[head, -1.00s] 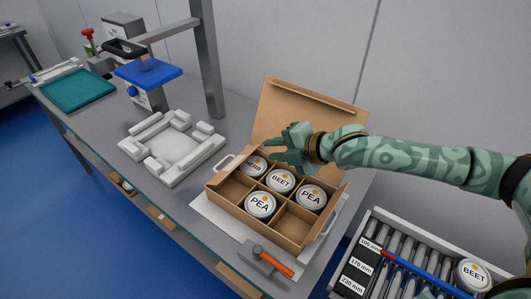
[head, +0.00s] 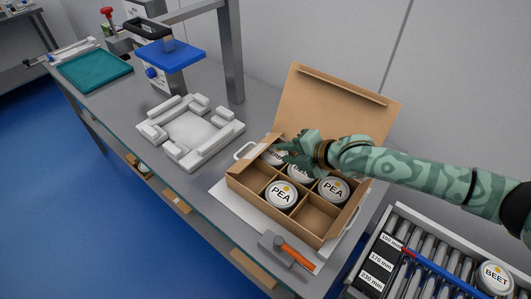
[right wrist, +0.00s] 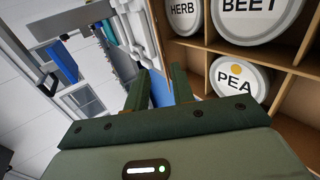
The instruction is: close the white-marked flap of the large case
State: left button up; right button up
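The large case is an open brown cardboard box (head: 279,222) with dividers, on the bench. It holds round white tubs marked HERB, BEET and PEA; two compartments at the front left and front right look empty. A large flap (head: 340,105) stands up and open at the back, leaning away. A smaller flap (head: 355,205) stands at the right side. I see no clear white mark on either. My right gripper (head: 283,154) is over the case's back left, above the HERB and BEET tubs and partly hiding them. In the right wrist view its fingers (right wrist: 160,75) are apart with nothing between. My left gripper is out of view.
A white fixture (head: 190,132) stands left of the case, with a blue-plated press (head: 170,55) and a teal tray (head: 95,70) behind. An orange-handled tool (head: 296,257) lies in front. A roller rack (head: 425,262) with a BEET tub (head: 495,277) is at right.

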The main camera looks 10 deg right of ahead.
aim_at(256, 151)
jog(key=b+x, duration=0.2)
jog(key=x, duration=0.7)
jog(key=shift+w+f, duration=0.1)
grip_shut()
